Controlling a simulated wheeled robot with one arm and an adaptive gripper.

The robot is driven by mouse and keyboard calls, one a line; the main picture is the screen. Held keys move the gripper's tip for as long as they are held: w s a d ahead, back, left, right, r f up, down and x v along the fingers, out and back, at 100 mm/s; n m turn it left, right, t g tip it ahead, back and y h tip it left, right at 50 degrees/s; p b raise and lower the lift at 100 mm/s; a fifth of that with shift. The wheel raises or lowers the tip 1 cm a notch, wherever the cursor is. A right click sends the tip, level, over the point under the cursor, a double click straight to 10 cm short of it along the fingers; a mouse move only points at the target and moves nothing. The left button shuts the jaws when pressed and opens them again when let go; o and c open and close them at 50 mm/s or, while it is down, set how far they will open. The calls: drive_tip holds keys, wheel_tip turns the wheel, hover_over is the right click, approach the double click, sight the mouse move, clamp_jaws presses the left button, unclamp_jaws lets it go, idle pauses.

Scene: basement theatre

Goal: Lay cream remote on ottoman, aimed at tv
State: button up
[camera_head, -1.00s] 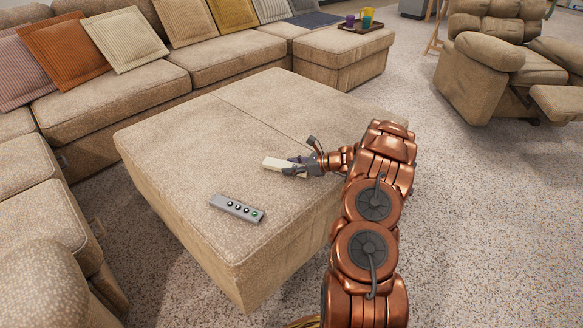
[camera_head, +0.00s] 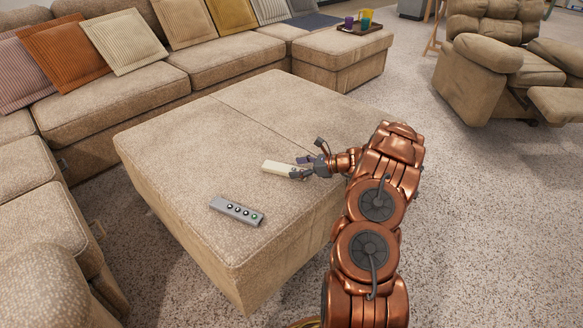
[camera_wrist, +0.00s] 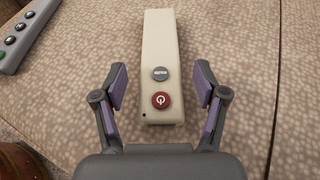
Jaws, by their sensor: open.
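The cream remote (camera_head: 281,168) lies on the beige ottoman (camera_head: 215,130), near its right side in the head view. In the wrist view the cream remote (camera_wrist: 160,60) lies lengthwise, with a grey button and a red power button at its near end. My gripper (camera_head: 303,166) is at the remote's right end. In the wrist view my gripper (camera_wrist: 161,88) has its fingers apart, one on each side of the near end, with gaps to the remote. No tv shows in any view, so I cannot tell where the remote points.
A grey remote (camera_head: 237,211) lies on the ottoman nearer to me; its end also shows in the wrist view (camera_wrist: 22,38). A sofa (camera_head: 110,95) with several cushions stands behind and left. A tray (camera_head: 360,28) with cups sits on a second ottoman. A recliner (camera_head: 515,60) stands right.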

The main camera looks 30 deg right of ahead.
drive_tip(key=p+v, duration=0.2)
drive_tip(key=v, duration=0.7)
drive_tip(key=shift+w, duration=0.1)
drive_tip(key=a+r+n+g+y, duration=0.15)
drive_tip(key=a+r+n, duration=0.3)
drive_tip(key=a, duration=0.55)
drive_tip(key=a+r+n+g+y, duration=0.1)
drive_tip(key=a+r+n+g, duration=0.3)
drive_tip(key=a, duration=0.5)
drive_tip(key=s+a+r+n+g, duration=0.2)
drive_tip(key=s+a+r+n, duration=0.15)
drive_tip(key=a, duration=0.35)
drive_tip(key=s+a+r+n+g, duration=0.3)
drive_tip(key=s+a+r, duration=0.15)
drive_tip(key=a, duration=0.35)
drive_tip(key=s+a+r+n+g+h, duration=0.1)
drive_tip(key=s+a+n+g+h, duration=0.2)
drive_tip(key=s, duration=0.5)
drive_tip(key=s+a+r+n+h, duration=0.15)
drive_tip(key=s+a+n, duration=0.25)
drive_tip(key=s, duration=0.4)
drive_tip(key=s+d+n+h, duration=0.2)
drive_tip(key=s+n+h, duration=0.1)
drive_tip(key=s, duration=0.5)
drive_tip(key=s+d+n+g+h, duration=0.1)
drive_tip(key=s+d+n+h, duration=0.2)
drive_tip(key=s, duration=0.5)
drive_tip(key=shift+s+d+f+n, duration=0.3)
drive_tip(key=shift+s+d+f, duration=0.05)
drive_tip(key=shift+s+f, duration=0.05)
